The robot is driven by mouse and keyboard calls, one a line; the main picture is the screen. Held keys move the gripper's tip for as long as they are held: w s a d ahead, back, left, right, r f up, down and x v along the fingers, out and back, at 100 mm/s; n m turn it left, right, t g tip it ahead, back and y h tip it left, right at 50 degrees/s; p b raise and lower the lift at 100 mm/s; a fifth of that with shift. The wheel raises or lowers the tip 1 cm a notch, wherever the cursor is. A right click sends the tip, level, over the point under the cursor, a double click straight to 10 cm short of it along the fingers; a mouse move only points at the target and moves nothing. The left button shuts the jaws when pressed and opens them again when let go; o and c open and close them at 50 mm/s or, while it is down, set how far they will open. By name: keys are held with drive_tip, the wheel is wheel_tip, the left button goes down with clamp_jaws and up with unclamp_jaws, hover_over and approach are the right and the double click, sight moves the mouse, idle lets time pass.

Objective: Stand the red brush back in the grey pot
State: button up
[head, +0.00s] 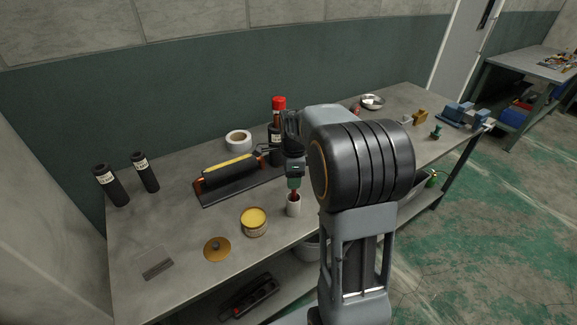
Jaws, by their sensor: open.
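The small pale grey pot (293,209) stands upright near the front edge of the workbench. A short red piece of the brush (293,195) shows at the pot's mouth, roughly upright. Its lower end is hidden inside or behind the pot rim. My gripper (294,183) points down directly above the pot, its tips around or just above the top of the brush. The jaws are open, though they are too small here to see the gap or any contact with the brush.
A tin with a yellow top (254,221) and a brass disc (217,249) lie left of the pot. The bench's front left is mostly clear.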

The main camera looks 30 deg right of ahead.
wheel_tip(320, 180, up, 14)
drive_tip(key=shift+f, duration=0.2)
idle(0.9)
drive_tip(key=s+a+f+n+t, duration=0.2)
drive_tip(key=s+a+f+n, duration=0.2)
drive_tip(key=s+n, duration=0.4)
drive_tip(key=s+a+f+n+t, duration=0.2)
drive_tip(key=s+a+f+n, duration=0.2)
drive_tip(key=s+n, duration=0.4)
drive_tip(key=a+n, duration=0.1)
drive_tip(key=n, duration=0.5)
drive_tip(key=shift+f, duration=0.2)
